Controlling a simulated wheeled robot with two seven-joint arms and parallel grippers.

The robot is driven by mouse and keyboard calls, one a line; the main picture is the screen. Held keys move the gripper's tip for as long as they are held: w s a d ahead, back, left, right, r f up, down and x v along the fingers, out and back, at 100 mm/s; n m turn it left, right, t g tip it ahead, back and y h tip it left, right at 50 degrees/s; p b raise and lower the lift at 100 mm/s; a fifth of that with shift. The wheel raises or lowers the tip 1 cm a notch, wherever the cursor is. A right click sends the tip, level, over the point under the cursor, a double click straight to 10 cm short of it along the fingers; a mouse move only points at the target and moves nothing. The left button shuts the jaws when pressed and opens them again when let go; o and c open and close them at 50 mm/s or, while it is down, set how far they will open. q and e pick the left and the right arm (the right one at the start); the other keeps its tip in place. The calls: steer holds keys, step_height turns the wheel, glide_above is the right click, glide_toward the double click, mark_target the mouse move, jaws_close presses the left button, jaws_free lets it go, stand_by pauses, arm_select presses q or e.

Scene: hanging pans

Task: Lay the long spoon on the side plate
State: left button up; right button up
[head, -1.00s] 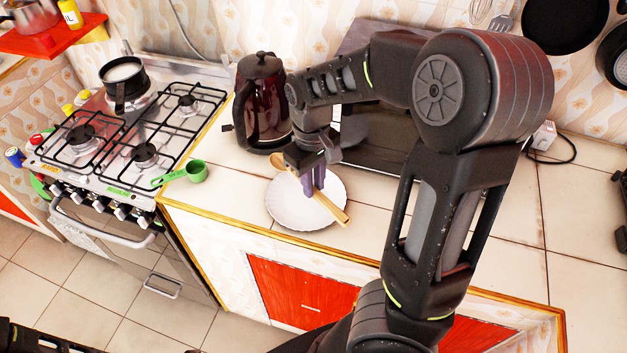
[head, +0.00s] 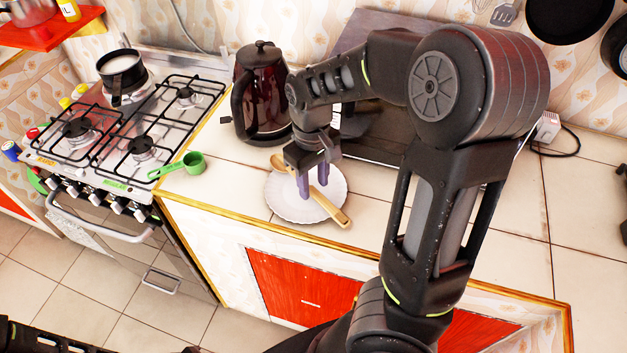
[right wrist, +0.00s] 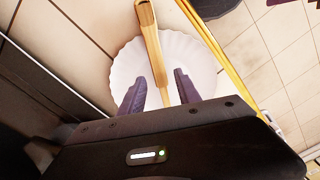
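The long wooden spoon (head: 330,208) lies slantwise across the white side plate (head: 284,208). Its bowl end is at the plate's far left rim and its handle end at the near right rim. My right gripper (head: 313,184) is just above the plate, its purple fingers apart on either side of the spoon. The right wrist view also shows the spoon (right wrist: 151,40) running between the spread fingers (right wrist: 160,92), with a gap on each side, over the plate (right wrist: 190,62). Part of the spoon is hidden by the gripper. My left gripper does not show.
A dark red kettle (head: 262,95) stands behind the plate, close to my right arm. A green measuring cup (head: 193,163) sits left of the plate, beside the stove (head: 120,150). The counter's front edge is close to the plate. Bare tiles (head: 520,210) lie to the right.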

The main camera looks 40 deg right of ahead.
steer(key=shift+o, duration=0.2)
steer(key=shift+r, duration=0.1)
step_height(320, 180, up, 8)
steer(key=shift+w+f, duration=0.2)
stand_by(0.7)
